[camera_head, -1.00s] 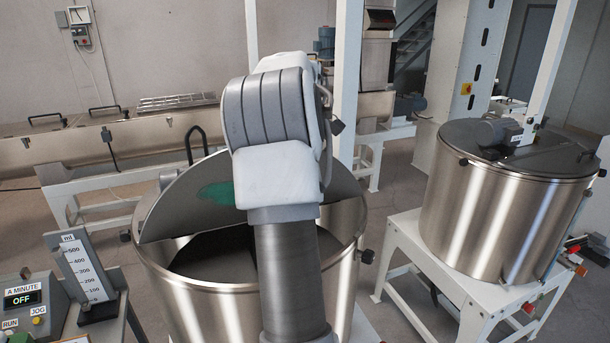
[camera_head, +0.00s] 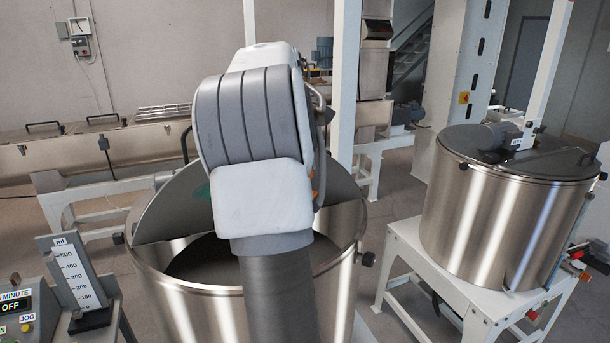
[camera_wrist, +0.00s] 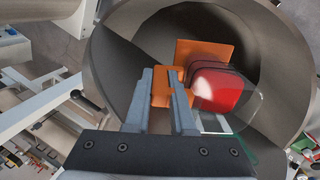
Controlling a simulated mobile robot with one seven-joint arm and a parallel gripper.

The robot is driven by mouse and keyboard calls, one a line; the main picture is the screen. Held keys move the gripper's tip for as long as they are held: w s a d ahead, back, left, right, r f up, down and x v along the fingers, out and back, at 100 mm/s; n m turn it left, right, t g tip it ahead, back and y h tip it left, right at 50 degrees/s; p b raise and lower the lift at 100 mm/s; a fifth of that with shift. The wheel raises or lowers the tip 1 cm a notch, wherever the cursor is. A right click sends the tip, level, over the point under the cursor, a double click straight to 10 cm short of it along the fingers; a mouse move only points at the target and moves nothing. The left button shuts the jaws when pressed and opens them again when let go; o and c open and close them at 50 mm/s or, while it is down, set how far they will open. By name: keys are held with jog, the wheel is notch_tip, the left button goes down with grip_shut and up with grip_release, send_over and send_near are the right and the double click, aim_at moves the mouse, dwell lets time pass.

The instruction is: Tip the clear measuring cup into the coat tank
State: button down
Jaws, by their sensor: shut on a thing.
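An open steel tank (camera_head: 190,312) stands in front of me with half its lid raised; no name on it is readable. It also fills the wrist view (camera_wrist: 118,62). My gripper (camera_wrist: 166,75) is shut on the orange handle (camera_wrist: 160,90) of the clear measuring cup (camera_wrist: 222,122), over the tank's mouth. The cup holds something red (camera_wrist: 216,90). Its exact tilt is hard to tell, and I see no stream falling. In the head view my arm hides the gripper and cup.
A second steel tank (camera_head: 500,220) with a closed lid and motor stands at the right on a white frame. At the left are a control box (camera_head: 25,310) reading OFF and an ml scale board (camera_head: 78,280). A long trough (camera_head: 90,150) runs behind.

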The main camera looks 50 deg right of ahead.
jog(key=shift+r, duration=0.15)
jog(key=shift+r+h+b, duration=0.4)
jog(key=shift+h+b, duration=0.3)
jog(key=shift+b, duration=0.05)
jog(key=shift+h+b, duration=0.3)
jog(key=shift+b, duration=0.25)
jog(key=shift+r+h+b, duration=0.55)
jog(key=shift+h+b, duration=0.25)
jog(key=shift+b, duration=0.6)
dwell(0.3)
jog(key=shift+b, duration=0.55)
jog(key=shift+a+r+h+b, duration=0.1)
jog(key=shift+r+h+b, duration=0.15)
jog(key=shift+h+b, duration=0.4)
jog(key=shift+a+h+b, duration=0.1)
jog(key=shift+h+b, duration=0.25)
jog(key=shift+b, duration=0.5)
jog(key=shift+r+b, duration=0.15)
jog(key=shift+b, duration=0.25)
